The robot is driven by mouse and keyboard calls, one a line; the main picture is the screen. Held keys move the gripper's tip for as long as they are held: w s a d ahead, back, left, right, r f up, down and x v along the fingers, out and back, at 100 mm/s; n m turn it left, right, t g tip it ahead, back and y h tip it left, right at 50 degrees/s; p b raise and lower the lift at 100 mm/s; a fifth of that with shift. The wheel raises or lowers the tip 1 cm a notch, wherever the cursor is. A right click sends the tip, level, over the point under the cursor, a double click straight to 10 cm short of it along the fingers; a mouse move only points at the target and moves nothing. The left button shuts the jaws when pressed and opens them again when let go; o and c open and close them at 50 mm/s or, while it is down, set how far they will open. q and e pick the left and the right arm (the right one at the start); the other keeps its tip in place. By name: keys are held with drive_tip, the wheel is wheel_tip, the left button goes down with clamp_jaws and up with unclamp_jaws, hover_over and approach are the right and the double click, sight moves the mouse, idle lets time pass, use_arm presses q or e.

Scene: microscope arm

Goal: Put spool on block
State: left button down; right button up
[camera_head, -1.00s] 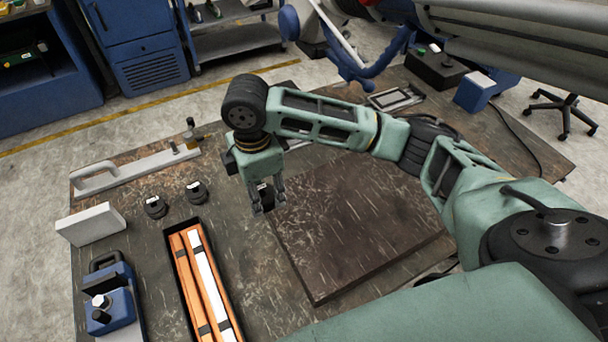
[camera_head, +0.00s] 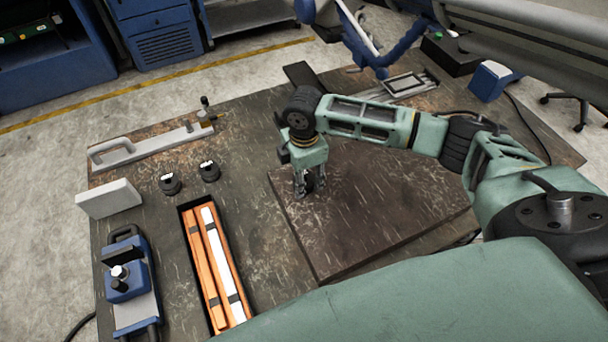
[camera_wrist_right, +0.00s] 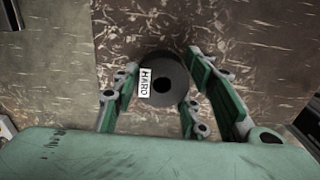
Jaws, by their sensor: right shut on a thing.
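My right gripper (camera_head: 309,192) is shut on a black spool (camera_wrist_right: 177,72), which has a central hole and a white label reading "HARD" in the wrist view. In the head view the spool (camera_head: 317,182) is partly hidden between the fingers. The gripper points down over the upper-left corner of a wide, flat, dark brown block (camera_head: 385,215) on the table. I cannot tell whether the spool touches the block's top. My left gripper is not in view.
Two similar black spools (camera_head: 170,184) (camera_head: 209,171) stand left on the table (camera_head: 255,205). A black tray (camera_head: 241,290) holds orange and white bars. A pale upright slab (camera_head: 109,199), a blue device (camera_head: 128,280) and a grey handled bar (camera_head: 150,147) lie farther left.

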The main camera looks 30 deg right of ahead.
drive_tip(key=o, duration=1.2)
drive_tip(key=shift+f, duration=0.1)
wheel_tip(320, 180, up, 12)
drive_tip(key=shift+r+b, duration=0.15)
drive_tip(key=shift+b, duration=1.05)
